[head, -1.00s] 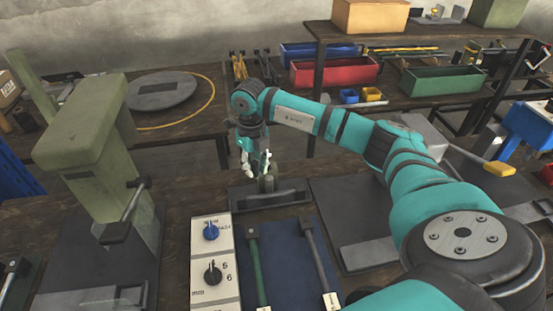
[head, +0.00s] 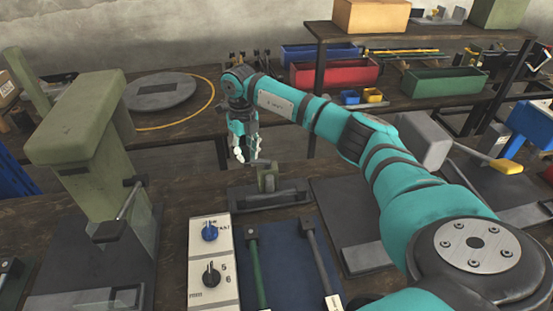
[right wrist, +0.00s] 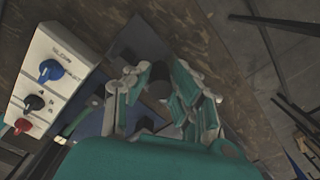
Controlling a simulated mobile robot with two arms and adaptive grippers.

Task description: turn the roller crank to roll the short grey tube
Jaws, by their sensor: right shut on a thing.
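The roller device (head: 292,194) stands on the table behind the blue mat, with a short post (head: 266,183) on it. The crank (head: 284,164) shows as a small grey-green bar near the top of this post. My right gripper (head: 247,160) is just behind and left of the post, fingers pointing down, shut on the crank's handle. In the right wrist view, a dark round handle (right wrist: 158,88) sits between the right gripper's (right wrist: 160,92) fingers. I cannot pick out the short grey tube for certain. My left gripper is out of view.
A control panel (head: 213,262) with blue and black knobs stands in front. Green (head: 257,270) and grey (head: 319,258) rods lie on the blue mat (head: 285,265). A green press (head: 85,140) stands at the left. Bins line the back table, including a red bin (head: 335,74).

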